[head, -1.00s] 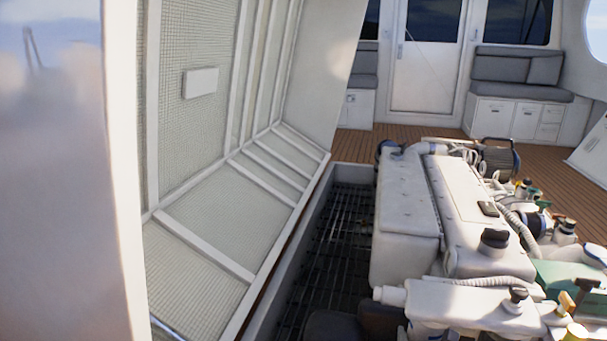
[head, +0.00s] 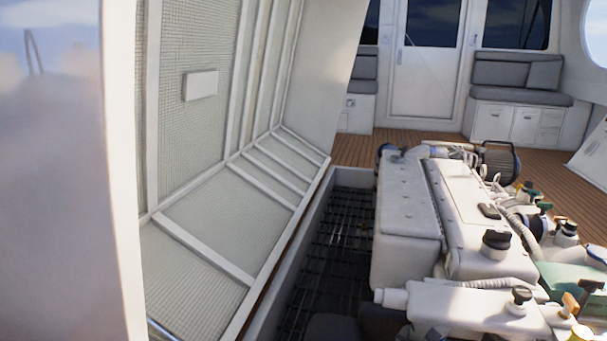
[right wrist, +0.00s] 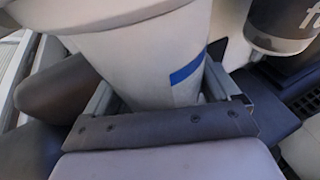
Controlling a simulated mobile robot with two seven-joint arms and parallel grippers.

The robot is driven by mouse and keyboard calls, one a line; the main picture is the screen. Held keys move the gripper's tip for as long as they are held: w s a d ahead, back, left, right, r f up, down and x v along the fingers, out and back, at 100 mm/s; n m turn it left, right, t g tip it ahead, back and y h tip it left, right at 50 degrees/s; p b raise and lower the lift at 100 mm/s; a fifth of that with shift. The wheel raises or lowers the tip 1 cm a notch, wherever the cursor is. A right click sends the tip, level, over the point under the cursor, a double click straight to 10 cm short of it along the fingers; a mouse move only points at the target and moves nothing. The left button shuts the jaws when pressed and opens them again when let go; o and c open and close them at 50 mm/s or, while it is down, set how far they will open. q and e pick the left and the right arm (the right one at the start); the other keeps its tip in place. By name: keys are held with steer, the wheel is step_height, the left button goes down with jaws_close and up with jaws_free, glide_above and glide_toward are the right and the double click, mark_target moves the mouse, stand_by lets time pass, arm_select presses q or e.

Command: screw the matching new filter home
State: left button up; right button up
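In the right wrist view a white cylinder with a blue stripe (right wrist: 158,82), which looks like a filter, stands between the fingers of my right gripper (right wrist: 165,92). The fingers lie against its two sides, so the gripper appears shut on it. The cylinder's upper end runs out of the picture. A black cylinder with white lettering (right wrist: 284,22) is at the top right, apart from the held one; its full text is cut off. My left gripper shows in neither view. In the head view I cannot make out the held cylinder or my right gripper.
The white engine (head: 408,215) fills the right of the head view, with dark and coloured caps and hoses along its right side. A dark grating (head: 330,245) runs along its left. The raised hatch (head: 185,140) stands at the left. Wooden deck (head: 385,140) lies behind.

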steer(key=c, duration=0.5)
steer(key=shift+d, duration=0.1)
steer(key=shift+c, duration=0.4)
steer(key=shift+r+n+y+p, duration=0.25)
steer(key=shift+n+y+p, duration=0.05)
steer(key=shift+p, duration=0.2)
steer(key=shift+s+d+n+t+y+p, duration=0.1)
steer(key=shift+n+t+y+p, duration=0.3)
steer(key=shift+y, duration=0.1)
steer(key=shift+f+n+t+y, duration=0.25)
steer(key=shift+n+t+y, duration=0.15)
steer(key=shift+n+y, duration=0.35)
steer(key=shift+r+n+t+y, duration=0.1)
steer(key=shift+n+t+y, duration=0.2)
steer(key=shift+n+y, duration=0.45)
steer(key=shift+d+n+y, duration=0.1)
steer(key=shift+n+y, duration=0.2)
steer(key=shift+y, duration=0.6)
